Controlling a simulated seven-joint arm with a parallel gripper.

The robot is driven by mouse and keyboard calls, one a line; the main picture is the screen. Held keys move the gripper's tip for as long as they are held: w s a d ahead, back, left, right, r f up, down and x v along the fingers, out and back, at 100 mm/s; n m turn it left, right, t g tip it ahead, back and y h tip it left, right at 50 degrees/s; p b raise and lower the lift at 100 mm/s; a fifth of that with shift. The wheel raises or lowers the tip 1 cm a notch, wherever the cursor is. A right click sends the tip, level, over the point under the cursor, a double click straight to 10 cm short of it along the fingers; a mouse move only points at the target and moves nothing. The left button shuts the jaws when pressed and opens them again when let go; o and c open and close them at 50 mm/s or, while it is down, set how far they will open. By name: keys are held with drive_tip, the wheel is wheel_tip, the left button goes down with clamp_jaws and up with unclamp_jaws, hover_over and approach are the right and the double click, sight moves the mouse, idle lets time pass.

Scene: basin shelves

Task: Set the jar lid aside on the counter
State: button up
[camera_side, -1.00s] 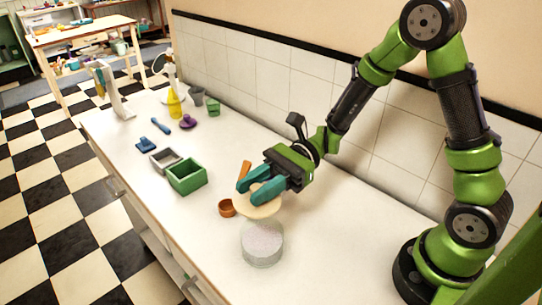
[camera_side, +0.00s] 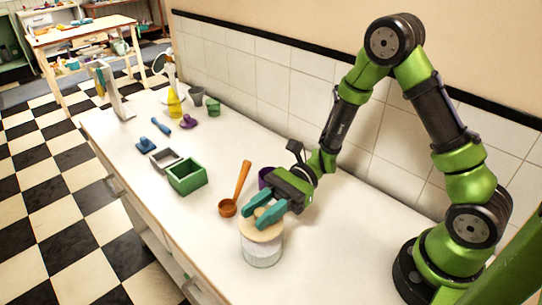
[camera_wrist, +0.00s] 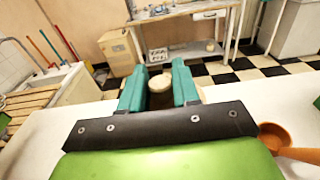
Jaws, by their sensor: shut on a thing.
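The clear jar (camera_side: 262,255) with pale contents stands on the white counter (camera_side: 200,235) near its front edge. The round beige lid (camera_side: 262,234) is at the jar's mouth, roughly level; I cannot tell whether it touches the rim. My gripper (camera_side: 259,214), with teal fingers, is shut on the lid's knob from above and behind. In the wrist view the beige knob (camera_wrist: 159,83) shows between the two fingertips (camera_wrist: 159,90). The fingers hide part of the lid's top.
An orange ladle (camera_side: 228,208) lies left of the jar. A purple cup (camera_side: 265,177) is partly hidden behind my gripper. A green box (camera_side: 187,178) and grey box (camera_side: 165,160) stand farther left. The counter right of the jar is clear.

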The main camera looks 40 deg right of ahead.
sight(246, 234)
drive_tip(key=shift+f, duration=1.4)
drive_tip(key=o, duration=1)
drive_tip(key=shift+f, duration=0.1)
drive_tip(key=d, duration=1.1)
drive_tip(key=shift+w+d+f, duration=0.15)
drive_tip(key=shift+w+d, duration=0.05)
drive_tip(key=shift+d, duration=0.2)
drive_tip(key=shift+s+d+r+n+t+h, duration=0.7)
drive_tip(key=shift+s+r+n+t+h, duration=0.6)
drive_tip(key=shift+r+n+h, duration=1.4)
drive_tip(key=shift+s+d+r+n+t+h, duration=0.7)
drive_tip(key=shift+s+r+n+t+h, duration=0.6)
drive_tip(key=shift+r+n+h, duration=1.4)
drive_tip(key=shift+s+d+r+n+t+h, duration=0.85)
drive_tip(key=shift+s+r+n+h, duration=0.7)
drive_tip(key=shift+r+h, duration=1.3)
